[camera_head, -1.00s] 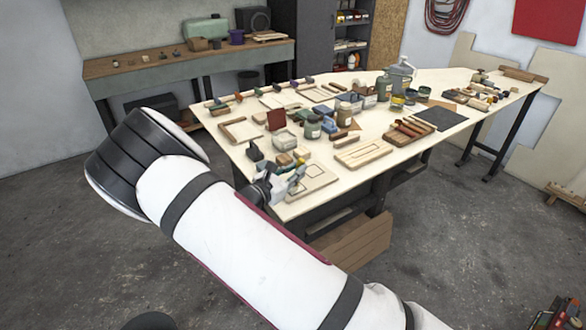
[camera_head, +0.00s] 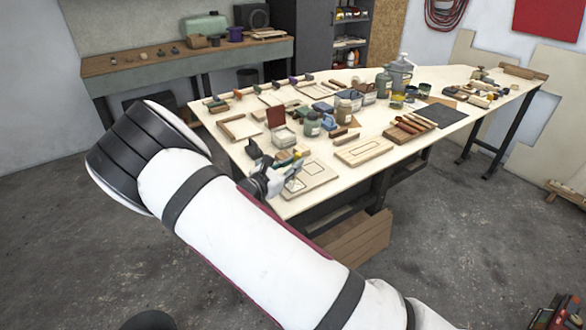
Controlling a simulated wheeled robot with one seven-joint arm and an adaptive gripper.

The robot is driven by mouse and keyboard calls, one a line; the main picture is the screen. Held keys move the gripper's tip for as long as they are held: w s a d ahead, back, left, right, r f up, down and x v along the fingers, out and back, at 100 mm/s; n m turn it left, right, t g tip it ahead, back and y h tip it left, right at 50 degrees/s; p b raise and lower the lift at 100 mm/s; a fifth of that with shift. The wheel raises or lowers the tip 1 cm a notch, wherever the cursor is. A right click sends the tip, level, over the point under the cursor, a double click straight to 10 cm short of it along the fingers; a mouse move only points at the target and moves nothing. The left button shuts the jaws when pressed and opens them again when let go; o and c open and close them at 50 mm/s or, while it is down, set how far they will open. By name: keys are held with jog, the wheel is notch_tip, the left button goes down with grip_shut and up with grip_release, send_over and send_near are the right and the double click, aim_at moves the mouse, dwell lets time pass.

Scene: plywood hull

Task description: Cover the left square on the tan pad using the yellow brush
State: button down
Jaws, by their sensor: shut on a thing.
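The tan pad (camera_head: 325,177) lies flat at the near corner of the plywood table. One outlined square shows on its right part; the left part is mostly hidden by my gripper. My gripper (camera_head: 291,181) is over the pad's left side, shut on a thin item that I take for the yellow brush.
Behind the pad stand small blocks, a white-grey tub (camera_head: 284,137) and jars (camera_head: 312,124). A light wooden board (camera_head: 363,151) lies to the right. My white arm covers the foreground.

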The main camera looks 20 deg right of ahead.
jog(key=shift+w, duration=0.15)
jog(key=shift+w+a+f+b, duration=0.1)
jog(key=shift+w+a+b, duration=0.1)
jog(key=shift+w+b, duration=0.25)
jog(key=shift+w+a+b, duration=0.2)
jog(key=shift+w+b, duration=0.1)
jog(key=shift+w, duration=0.2)
jog(key=shift+w+a+b, duration=0.2)
jog(key=shift+w+b, duration=0.15)
jog(key=shift+w, duration=0.15)
jog(key=shift+w+a+b, duration=0.15)
jog(key=shift+w+b, duration=0.2)
jog(key=shift+w, duration=0.15)
jog(key=shift+d, duration=0.1)
jog(key=shift+w+d, duration=0.2)
jog(key=shift+d, duration=0.4)
